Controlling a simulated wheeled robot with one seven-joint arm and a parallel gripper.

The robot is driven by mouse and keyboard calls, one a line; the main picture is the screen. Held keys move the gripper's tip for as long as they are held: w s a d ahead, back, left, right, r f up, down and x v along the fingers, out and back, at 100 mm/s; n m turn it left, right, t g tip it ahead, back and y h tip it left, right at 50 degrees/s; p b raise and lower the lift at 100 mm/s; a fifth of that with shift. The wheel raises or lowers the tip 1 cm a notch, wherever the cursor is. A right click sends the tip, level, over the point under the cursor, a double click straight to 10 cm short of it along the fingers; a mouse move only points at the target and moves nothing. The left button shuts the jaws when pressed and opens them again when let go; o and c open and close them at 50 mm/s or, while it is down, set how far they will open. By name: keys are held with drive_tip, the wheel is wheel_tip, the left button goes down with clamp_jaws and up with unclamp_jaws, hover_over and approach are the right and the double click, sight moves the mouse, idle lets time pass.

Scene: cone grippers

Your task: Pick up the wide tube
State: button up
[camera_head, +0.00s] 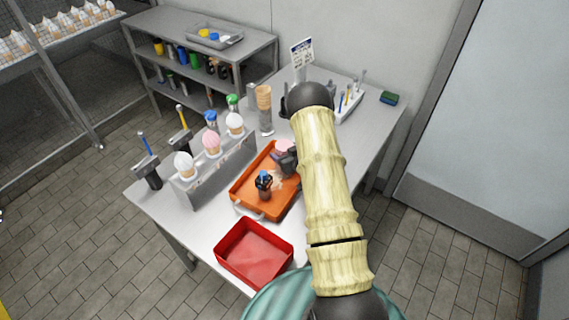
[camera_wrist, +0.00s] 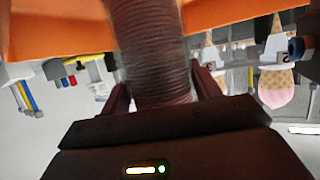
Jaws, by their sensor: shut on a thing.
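The wide tube (camera_wrist: 148,45) is a ridged, brownish-grey cylinder in the wrist view. It runs from the top edge down between the two fingers of my gripper (camera_wrist: 160,86), which is shut on it. The tube's far end is cut off by the picture. In the head view my gripper (camera_head: 287,163) is a dark shape over the orange tray (camera_head: 243,193), largely hidden by my arm. I cannot make out the tube clearly there. The tray also shows as an orange band in the wrist view (camera_wrist: 55,30).
A dark holder with a blue part (camera_head: 264,183) stands in the orange tray. A red bin (camera_head: 253,252) is in front. A grey rack (camera_head: 215,165) with ice cream cones is at left, and stacked cones (camera_head: 264,108) stand behind. A white pen holder (camera_head: 350,105) is at back right.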

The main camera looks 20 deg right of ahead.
drive_tip(key=shift+r, duration=0.1)
wheel_tip(320, 180, up, 10)
drive_tip(key=shift+f+b, duration=0.1)
drive_tip(key=shift+b, duration=1)
